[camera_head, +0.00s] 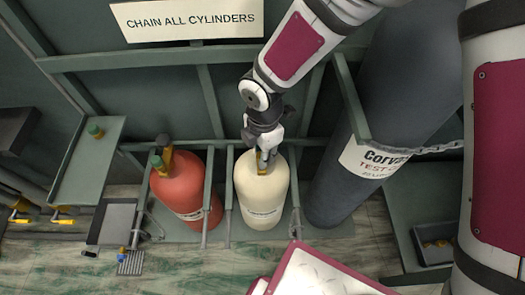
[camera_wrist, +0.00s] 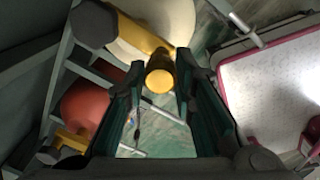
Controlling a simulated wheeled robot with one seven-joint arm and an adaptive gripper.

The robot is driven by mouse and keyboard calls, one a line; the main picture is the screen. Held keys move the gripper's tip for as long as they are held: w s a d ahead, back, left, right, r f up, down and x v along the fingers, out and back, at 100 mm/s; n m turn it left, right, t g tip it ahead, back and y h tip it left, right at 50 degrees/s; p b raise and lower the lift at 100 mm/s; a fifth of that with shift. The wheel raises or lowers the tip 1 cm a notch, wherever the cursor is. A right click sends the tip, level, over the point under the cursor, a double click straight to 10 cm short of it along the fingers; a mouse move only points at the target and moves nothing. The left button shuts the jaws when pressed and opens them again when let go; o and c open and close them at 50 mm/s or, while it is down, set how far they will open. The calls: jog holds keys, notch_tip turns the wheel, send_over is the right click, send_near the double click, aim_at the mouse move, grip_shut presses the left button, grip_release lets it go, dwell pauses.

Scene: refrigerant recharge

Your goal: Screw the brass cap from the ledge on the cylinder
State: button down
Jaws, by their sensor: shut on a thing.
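The cream cylinder (camera_head: 260,190) stands in the rack in the middle of the head view, and part of it shows at the top of the wrist view (camera_wrist: 178,18). Its brass valve (camera_wrist: 140,34) has a dark grey handwheel (camera_wrist: 93,23). My gripper (camera_head: 264,158) is at the valve, above the cylinder. In the wrist view, my gripper (camera_wrist: 160,82) is shut on the brass cap (camera_wrist: 160,77), whose round end faces the camera. The cap lines up with the valve and appears to meet it; whether it is threaded on cannot be told.
A red cylinder (camera_head: 182,195) with a brass valve stands to the left, and a large dark cylinder (camera_head: 385,105) to the right. A green ledge (camera_head: 85,165) at left bears a small green-topped piece (camera_head: 95,130). Rack bars (camera_head: 229,190) flank the cream cylinder closely.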

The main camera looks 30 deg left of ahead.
jog(key=shift+f+b, duration=0.75)
jog(key=shift+f, duration=0.25)
dwell(0.4)
jog(key=shift+m+b, duration=0.65)
jog(key=shift+m, duration=1.15)
jog(key=m+b, duration=0.1)
jog(key=m, duration=0.1)
jog(key=shift+m, duration=0.4)
jog(key=shift+d+m, duration=0.1)
jog(key=shift+m, duration=0.3)
jog(key=shift+f+m+b, duration=0.1)
jog(key=shift+m+b, duration=0.7)
jog(key=shift+m, duration=1)
